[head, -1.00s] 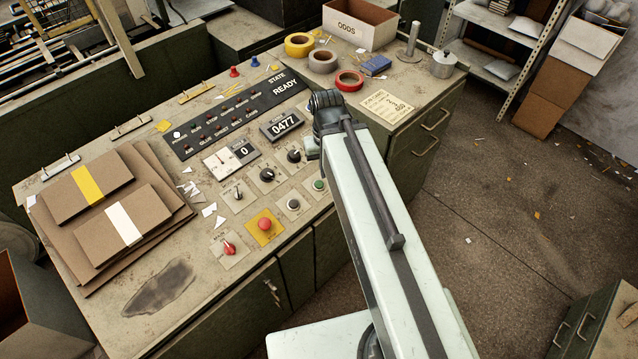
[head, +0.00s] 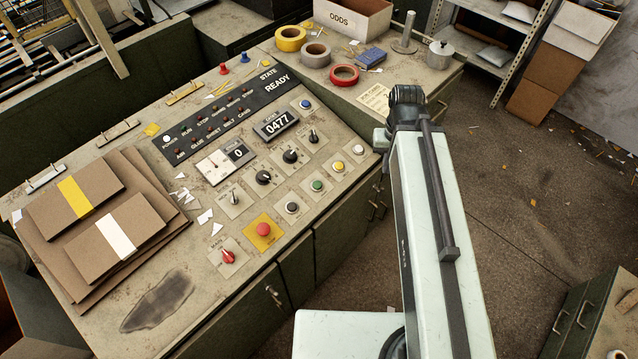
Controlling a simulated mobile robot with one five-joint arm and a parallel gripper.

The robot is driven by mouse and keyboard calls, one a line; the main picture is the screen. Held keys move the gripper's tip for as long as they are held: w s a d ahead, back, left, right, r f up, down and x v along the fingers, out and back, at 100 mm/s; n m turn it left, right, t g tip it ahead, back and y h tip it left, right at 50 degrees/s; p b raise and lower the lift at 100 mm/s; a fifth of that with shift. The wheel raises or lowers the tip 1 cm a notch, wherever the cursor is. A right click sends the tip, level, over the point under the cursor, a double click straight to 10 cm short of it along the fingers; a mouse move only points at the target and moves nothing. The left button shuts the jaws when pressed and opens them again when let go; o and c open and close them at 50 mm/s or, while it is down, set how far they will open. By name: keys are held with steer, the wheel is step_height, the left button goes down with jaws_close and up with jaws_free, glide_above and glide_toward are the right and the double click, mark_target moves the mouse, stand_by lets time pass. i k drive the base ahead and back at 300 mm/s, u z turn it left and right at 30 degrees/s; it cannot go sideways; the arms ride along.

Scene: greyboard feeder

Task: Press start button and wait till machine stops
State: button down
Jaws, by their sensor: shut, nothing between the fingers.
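The control panel (head: 200,262) is a worn, sloping beige desk. A green button (head: 317,186) is in its lower right part, with a black button (head: 292,208) to its lower left; their labels are too small to read. The state display (head: 276,86) reads READY. The counter (head: 276,124) reads 0477, and a dial beside a small window (head: 238,152) shows 0. My arm stands to the right of the panel, its bent joint by the panel's right edge. My gripper is not visible; the arm seems to hide it.
A red mushroom button (head: 263,229) on a yellow plate and a red rotary switch (head: 228,256) lie left of the green button. Yellow, white and blue buttons and black knobs are nearby. Cardboard stacks (head: 80,240) cover the left. Tape rolls (head: 316,55) and an ODDS box stand behind.

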mark_target(316, 185)
steer(key=k, duration=0.85)
steer(key=u, duration=2.2)
